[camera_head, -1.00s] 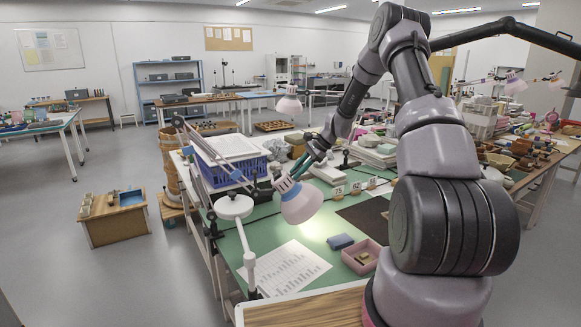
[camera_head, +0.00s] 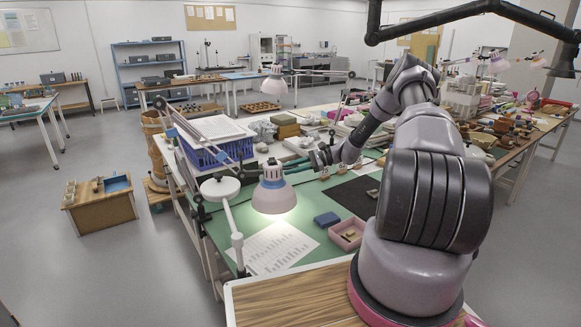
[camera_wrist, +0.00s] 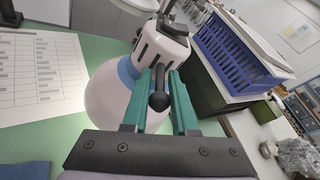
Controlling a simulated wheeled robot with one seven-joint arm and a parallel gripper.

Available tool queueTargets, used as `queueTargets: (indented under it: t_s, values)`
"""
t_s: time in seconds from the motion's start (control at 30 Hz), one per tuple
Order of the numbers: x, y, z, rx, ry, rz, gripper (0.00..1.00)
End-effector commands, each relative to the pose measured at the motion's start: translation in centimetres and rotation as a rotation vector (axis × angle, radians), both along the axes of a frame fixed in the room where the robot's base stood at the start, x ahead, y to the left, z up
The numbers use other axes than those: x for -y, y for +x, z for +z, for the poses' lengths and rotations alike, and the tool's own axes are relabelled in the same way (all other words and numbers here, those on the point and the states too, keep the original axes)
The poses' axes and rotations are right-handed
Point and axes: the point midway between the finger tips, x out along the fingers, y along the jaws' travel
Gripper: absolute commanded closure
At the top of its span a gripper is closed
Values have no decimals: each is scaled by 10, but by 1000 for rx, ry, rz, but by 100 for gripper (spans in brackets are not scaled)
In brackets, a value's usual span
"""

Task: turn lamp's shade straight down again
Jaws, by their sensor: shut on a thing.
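The lamp's shade (camera_head: 273,197) is pale pink with a blue band, and it hangs over the green table with its mouth facing down, close to upright. Its light falls on the printed sheet and mat below. My gripper (camera_head: 290,170) reaches in from the right at the shade's neck. In the wrist view the teal fingers (camera_wrist: 166,82) stand on both sides of a dark knob (camera_wrist: 159,101) on the shade (camera_wrist: 110,92) and are shut on it. The fingers partly hide the shade there.
A printed sheet (camera_head: 268,250) lies below the lamp. A white round-topped stand (camera_head: 220,188) is close on the left. A blue basket (camera_head: 216,153) with papers stands behind.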

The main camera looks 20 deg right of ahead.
Motion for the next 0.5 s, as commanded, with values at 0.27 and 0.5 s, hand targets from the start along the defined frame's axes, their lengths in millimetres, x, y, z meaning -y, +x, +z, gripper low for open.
queueTargets:
  t_s: [0.27, 0.5]
  values:
    - [1, 0, -2, 0, 6, 0, 100]
    - [1, 0, -2, 0, 6, 0, 57]
